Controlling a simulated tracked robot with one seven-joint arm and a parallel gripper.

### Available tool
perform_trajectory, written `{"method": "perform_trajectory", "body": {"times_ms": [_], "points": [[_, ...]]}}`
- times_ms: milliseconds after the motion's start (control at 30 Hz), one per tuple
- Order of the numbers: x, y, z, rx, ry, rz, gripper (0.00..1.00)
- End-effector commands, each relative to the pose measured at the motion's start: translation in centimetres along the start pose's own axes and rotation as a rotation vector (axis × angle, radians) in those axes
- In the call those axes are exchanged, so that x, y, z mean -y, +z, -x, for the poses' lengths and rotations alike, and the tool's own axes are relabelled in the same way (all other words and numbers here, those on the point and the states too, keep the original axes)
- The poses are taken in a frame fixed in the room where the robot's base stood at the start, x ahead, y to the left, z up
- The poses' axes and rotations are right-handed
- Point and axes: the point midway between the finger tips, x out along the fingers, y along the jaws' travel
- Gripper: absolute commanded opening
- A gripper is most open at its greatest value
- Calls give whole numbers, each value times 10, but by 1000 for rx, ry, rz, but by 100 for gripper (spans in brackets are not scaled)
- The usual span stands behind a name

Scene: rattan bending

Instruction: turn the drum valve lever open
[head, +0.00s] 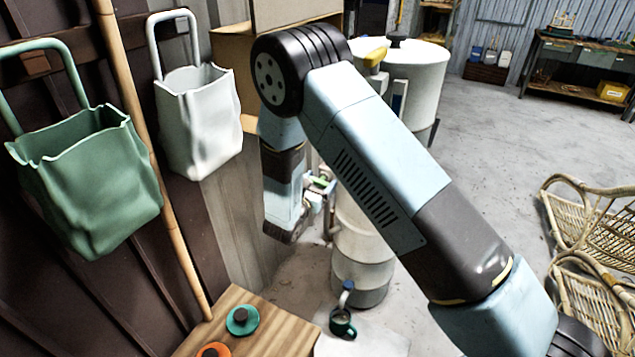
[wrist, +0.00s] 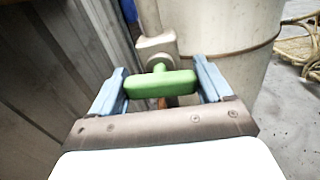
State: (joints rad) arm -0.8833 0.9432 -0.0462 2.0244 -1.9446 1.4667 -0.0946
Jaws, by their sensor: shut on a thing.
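The drum valve lever is a green T-shaped handle (wrist: 161,84) on a pale valve body (wrist: 155,43) beside a cream drum (wrist: 225,45) in the wrist view. My gripper (wrist: 162,88) has one blue finger at each end of the green handle and is shut on it. The handle's bar lies almost level across the picture. In the head view, my gripper (head: 322,190) is at the side of the drum (head: 362,240), left of it. My arm hides much of the drum there, and the lever shows only as a small bit of green.
A green bag (head: 85,180) and a white bag (head: 198,120) hang on the left wall. Rattan chairs (head: 590,235) stand at the right, with open floor behind.

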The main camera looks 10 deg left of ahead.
Motion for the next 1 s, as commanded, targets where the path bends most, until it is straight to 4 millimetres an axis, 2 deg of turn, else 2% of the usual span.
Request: {"method": "perform_trajectory", "body": {"times_ms": [267,1000], "points": [[-2,4,0,7,5,-192,48],[1,4,0,9,4,-894,48]]}}
